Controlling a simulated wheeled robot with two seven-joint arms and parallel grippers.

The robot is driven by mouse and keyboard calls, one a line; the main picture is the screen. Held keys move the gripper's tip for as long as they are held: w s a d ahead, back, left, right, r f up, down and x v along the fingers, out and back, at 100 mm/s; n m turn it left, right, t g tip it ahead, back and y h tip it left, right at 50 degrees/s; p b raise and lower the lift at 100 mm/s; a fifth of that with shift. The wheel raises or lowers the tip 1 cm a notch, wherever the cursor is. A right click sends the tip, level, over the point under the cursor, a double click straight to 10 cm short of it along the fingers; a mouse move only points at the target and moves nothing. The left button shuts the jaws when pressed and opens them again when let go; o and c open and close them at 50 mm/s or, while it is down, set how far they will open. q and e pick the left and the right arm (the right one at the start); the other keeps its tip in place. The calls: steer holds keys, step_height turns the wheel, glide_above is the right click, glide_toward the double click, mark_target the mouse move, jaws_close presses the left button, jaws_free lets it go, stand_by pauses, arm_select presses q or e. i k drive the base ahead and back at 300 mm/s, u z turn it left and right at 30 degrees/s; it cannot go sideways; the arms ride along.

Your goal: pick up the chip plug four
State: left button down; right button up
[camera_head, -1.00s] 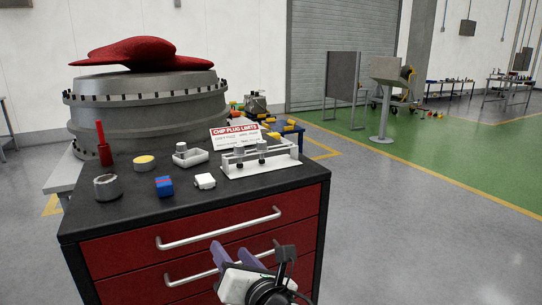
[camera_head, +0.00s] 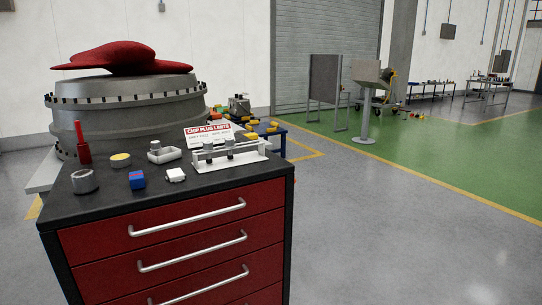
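Small grey metal plugs show on the black top of a red drawer cart (camera_head: 110,203). One plug (camera_head: 155,146) stands at a small white tray (camera_head: 168,156). Two more, a left rack plug (camera_head: 208,149) and a right rack plug (camera_head: 230,145), sit in a white rack (camera_head: 238,159) at the right of the top. I cannot read any number on them, so I cannot tell which is chip plug four. A sign headed "CHIP PLUG LIMITS" (camera_head: 208,132) stands behind the rack. Neither of my grippers is in view.
The cart top also holds a metal cup (camera_head: 84,181), a yellow-topped tin (camera_head: 120,160), a blue box (camera_head: 137,180), a small white item (camera_head: 175,175) and a red-handled tool (camera_head: 83,143). A large engine casing (camera_head: 125,105) stands behind. Floor right of the cart is clear.

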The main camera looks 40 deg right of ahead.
mark_target(229, 141)
steer(key=z, duration=0.4)
steer(key=k, duration=0.9)
steer(key=u, duration=0.5)
steer(key=i, duration=1.95)
steer(key=z, duration=0.9)
